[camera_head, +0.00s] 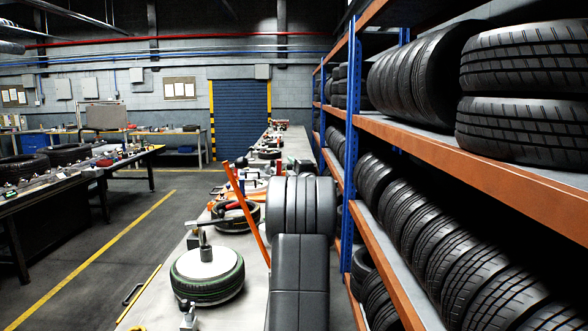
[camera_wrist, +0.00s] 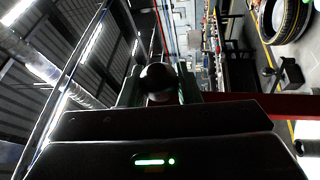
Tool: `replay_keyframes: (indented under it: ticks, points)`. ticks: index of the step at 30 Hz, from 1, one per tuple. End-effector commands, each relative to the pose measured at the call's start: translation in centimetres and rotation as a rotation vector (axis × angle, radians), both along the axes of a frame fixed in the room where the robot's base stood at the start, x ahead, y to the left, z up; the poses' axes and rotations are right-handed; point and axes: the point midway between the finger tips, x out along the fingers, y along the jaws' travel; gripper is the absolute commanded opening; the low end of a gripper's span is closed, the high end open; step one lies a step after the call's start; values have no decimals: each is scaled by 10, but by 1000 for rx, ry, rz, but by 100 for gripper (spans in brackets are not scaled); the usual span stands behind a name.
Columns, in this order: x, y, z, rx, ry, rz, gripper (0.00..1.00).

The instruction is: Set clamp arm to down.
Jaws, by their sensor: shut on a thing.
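In the wrist view, my gripper (camera_wrist: 158,94) is shut on a dark, shiny round knob (camera_wrist: 158,76); its greenish fingers stand on either side of it. A dark red bar (camera_wrist: 245,104) runs to the right behind the gripper body and looks like part of the clamp arm; its join to the knob is hidden. In the head view, an orange-red bar (camera_head: 246,213) stands steeply tilted, its top leaning left, just left of my own dark arm. My arm hides my gripper and the knob there. I cannot tell for sure that both bars are the same.
A long bench (camera_head: 150,306) runs ahead, with a tyre with a white disc (camera_head: 207,264) near its front and another tyre (camera_head: 236,216) behind. An orange-beamed rack (camera_head: 470,165) full of tyres stands close on the right. Open floor (camera_head: 120,225) lies left of the bench.

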Motion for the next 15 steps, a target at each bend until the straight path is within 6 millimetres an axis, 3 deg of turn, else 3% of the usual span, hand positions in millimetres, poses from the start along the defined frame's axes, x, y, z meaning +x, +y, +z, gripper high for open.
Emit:
replay_keyframes:
  ticks: [9, 15]
  points:
    - [-1, 82, 5, -278, -2, 6, 0]
    - [0, 107, 2, -374, -2, 4, 0]
